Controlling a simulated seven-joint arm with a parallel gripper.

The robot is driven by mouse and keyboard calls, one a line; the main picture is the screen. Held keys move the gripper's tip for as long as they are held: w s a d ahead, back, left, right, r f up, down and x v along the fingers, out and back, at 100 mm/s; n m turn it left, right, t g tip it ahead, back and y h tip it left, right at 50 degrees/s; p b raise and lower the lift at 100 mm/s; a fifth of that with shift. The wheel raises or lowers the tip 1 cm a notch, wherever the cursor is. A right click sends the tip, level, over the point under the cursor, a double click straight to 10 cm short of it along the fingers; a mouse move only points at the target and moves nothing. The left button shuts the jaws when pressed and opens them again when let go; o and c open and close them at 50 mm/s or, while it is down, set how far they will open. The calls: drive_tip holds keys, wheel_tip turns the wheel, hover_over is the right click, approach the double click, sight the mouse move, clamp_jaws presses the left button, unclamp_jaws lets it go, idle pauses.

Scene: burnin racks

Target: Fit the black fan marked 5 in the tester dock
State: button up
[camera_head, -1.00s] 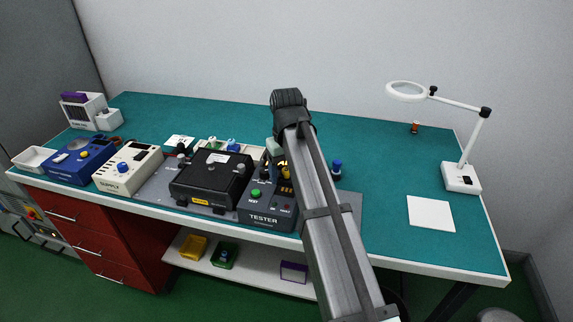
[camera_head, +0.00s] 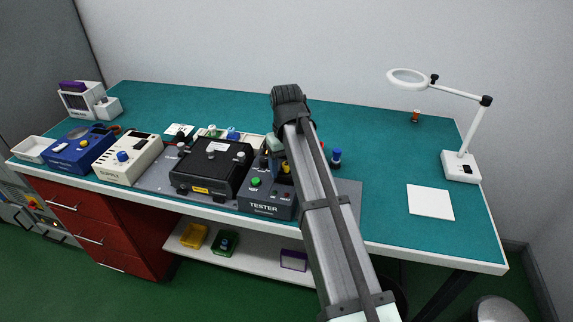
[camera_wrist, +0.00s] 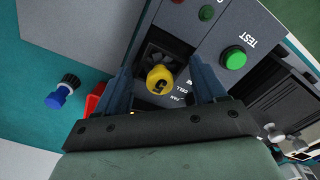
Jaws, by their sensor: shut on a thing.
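The black fan with a yellow hub marked 5 (camera_wrist: 160,80) is between the two fingers of my gripper (camera_wrist: 166,88) in the wrist view. My gripper is shut on it. The grey tester (camera_head: 267,196) stands at the front of the bench, with a green TEST button (camera_wrist: 233,58). The fan is at the tester's dock (camera_wrist: 146,50), beside the CELL and FAN lettering. I cannot tell whether it is fully seated. In the head view my arm hides most of the fan and dock; only some yellow shows.
A black box (camera_head: 211,168) stands just left of the tester. A blue-topped part (camera_head: 336,158) and a red part (camera_wrist: 94,102) stand to its right. A white supply box (camera_head: 127,160), a magnifier lamp (camera_head: 461,167) and white paper (camera_head: 430,202) are farther off. The right bench is mostly clear.

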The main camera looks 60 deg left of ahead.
drive_tip(key=shift+f, duration=0.5)
idle(1.4)
drive_tip(key=o, duration=1.1)
drive_tip(key=shift+r, duration=0.15)
drive_tip(key=shift+r, duration=2.4)
drive_tip(key=shift+r, duration=2)
drive_tip(key=shift+w, duration=0.1)
